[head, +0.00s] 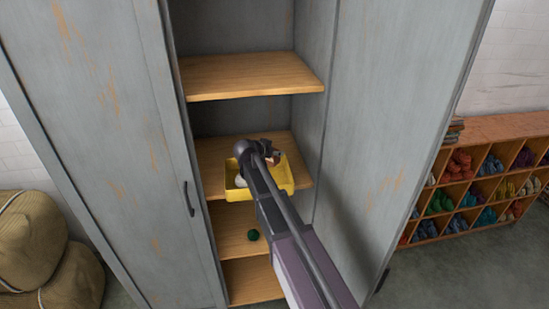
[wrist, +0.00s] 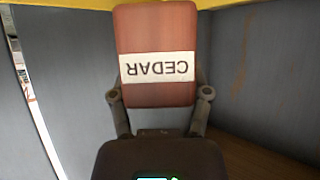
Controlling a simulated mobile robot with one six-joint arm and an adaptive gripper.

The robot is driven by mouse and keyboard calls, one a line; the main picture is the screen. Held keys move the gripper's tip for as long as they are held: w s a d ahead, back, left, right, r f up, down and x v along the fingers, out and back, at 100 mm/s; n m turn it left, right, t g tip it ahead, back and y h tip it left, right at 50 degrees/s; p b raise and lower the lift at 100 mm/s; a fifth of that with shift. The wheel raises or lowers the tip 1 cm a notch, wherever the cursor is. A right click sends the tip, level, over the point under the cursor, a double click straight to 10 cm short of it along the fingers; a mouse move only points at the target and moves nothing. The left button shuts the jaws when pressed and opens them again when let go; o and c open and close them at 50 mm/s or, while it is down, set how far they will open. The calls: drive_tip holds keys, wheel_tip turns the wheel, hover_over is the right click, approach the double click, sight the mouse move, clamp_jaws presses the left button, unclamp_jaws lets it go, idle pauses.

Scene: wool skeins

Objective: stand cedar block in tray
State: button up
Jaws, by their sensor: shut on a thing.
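The cedar block (wrist: 158,30) is reddish brown with a white label reading CEDAR, which appears upside down in the wrist view. My gripper (wrist: 159,93) is shut on it, one finger at each side. In the head view the block (head: 275,158) is small and partly hidden by my gripper (head: 269,152), above the tray. The yellow tray (head: 236,194) sits on a middle shelf of the open cupboard, partly covered by my arm. I cannot tell from these views whether the block touches the tray.
A whitish thing (head: 240,181) shows in the tray's left part. A wooden shelf (head: 252,76) is above the tray, and a dark green ball (head: 253,235) rests on a lower shelf. Grey cupboard doors (head: 395,120) stand open on both sides. A wool rack (head: 480,180) is at right.

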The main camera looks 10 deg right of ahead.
sight(274, 158)
drive_tip(key=shift+w, duration=0.45)
drive_tip(key=shift+w+f+b, duration=0.15)
drive_tip(key=shift+f+b, duration=0.2)
wheel_tip(274, 158, down, 3)
drive_tip(key=b, duration=0.3)
drive_tip(key=shift+f+b, duration=0.55)
drive_tip(key=shift+f, duration=0.05)
drive_tip(key=o, duration=1.1)
drive_tip(key=shift+o, duration=0.2)
drive_tip(key=shift+r, duration=0.25)
